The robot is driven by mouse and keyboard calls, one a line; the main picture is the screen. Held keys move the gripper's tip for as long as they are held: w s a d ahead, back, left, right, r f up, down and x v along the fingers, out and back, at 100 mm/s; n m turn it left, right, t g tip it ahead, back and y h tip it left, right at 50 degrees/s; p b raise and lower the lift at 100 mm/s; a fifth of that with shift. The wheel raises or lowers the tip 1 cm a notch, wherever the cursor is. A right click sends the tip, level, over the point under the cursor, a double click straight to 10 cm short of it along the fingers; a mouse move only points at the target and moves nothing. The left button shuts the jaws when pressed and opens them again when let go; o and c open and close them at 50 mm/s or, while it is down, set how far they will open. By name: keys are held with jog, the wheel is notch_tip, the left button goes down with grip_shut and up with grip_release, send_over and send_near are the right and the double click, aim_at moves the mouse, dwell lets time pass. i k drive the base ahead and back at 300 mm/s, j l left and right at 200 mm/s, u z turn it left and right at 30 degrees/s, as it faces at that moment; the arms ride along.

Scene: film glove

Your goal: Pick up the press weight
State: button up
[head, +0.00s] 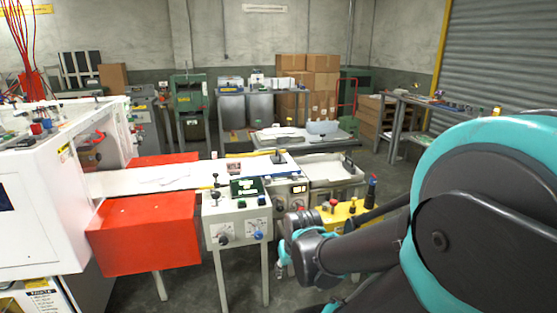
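A small dark block with an upright knob (278,156), which may be the press weight, sits at the far right end of the long white work surface (150,179). It is too small to identify for sure. My arm reaches in from the right. Its far end, where my gripper (280,270) seems to be, hangs low to the right of the grey control box, below and apart from the dark block. The fingers are small and dark, and I cannot tell whether they are open or shut.
A grey control box (238,222) with knobs and a green display stands in front of the work surface. A red box (145,232) and a white machine (35,205) are at left. A yellow panel (345,213) with buttons is beside my arm. A shallow tray (332,171) lies right of the block.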

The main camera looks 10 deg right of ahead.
aim_at(276, 159)
jog(key=i+l+u, duration=0.1)
jog(key=i+l, duration=0.3)
jog(key=i+l+u, duration=0.1)
jog(key=i+l, duration=0.25)
jog(key=l, duration=0.3)
